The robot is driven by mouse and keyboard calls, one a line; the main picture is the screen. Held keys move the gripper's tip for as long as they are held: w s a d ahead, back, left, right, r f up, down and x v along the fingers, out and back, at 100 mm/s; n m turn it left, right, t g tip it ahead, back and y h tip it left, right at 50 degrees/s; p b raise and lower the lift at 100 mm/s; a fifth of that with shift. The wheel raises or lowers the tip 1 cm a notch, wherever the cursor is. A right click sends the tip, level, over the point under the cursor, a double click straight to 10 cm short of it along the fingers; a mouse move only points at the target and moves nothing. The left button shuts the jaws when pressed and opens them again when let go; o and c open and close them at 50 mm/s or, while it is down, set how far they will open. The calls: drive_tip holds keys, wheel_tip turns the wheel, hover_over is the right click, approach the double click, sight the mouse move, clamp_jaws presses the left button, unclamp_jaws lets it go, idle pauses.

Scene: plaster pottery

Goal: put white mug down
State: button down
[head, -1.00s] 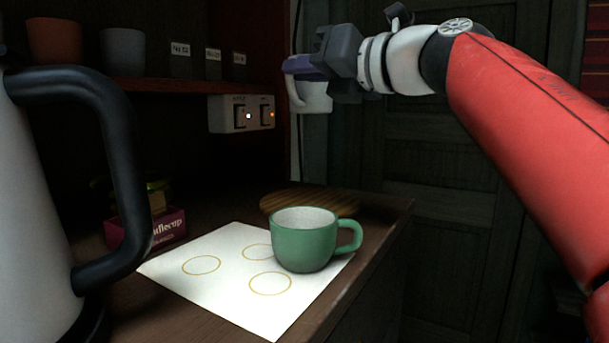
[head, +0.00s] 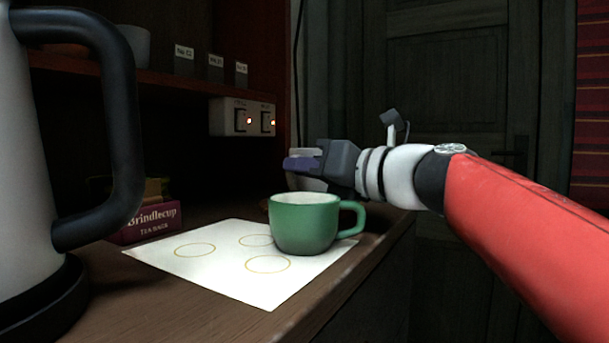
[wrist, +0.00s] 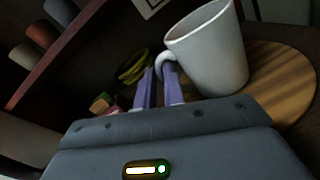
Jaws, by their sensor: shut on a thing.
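The white mug (wrist: 208,52) fills the upper middle of the wrist view, its handle between the purple fingers of my gripper (wrist: 160,84). My gripper is shut on that handle. In the head view my gripper (head: 302,163) is behind and above the green mug, and only a sliver of the white mug (head: 312,185) shows under the fingers. The round wooden board (wrist: 283,83) lies beneath or just behind the white mug. I cannot tell whether the mug touches it.
The green mug (head: 303,226) stands on a white sheet with ring marks (head: 200,262), close in front of my gripper. A large kettle (head: 35,170) stands at the left. A tea bag box (head: 150,222) is at the back left, below a shelf (head: 160,82).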

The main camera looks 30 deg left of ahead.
drive_tip(key=c, duration=1.5)
unclamp_jaws()
drive_tip(key=shift+d+r, duration=0.1)
drive_tip(key=b+v, duration=0.1)
drive_tip(key=v, duration=1.1)
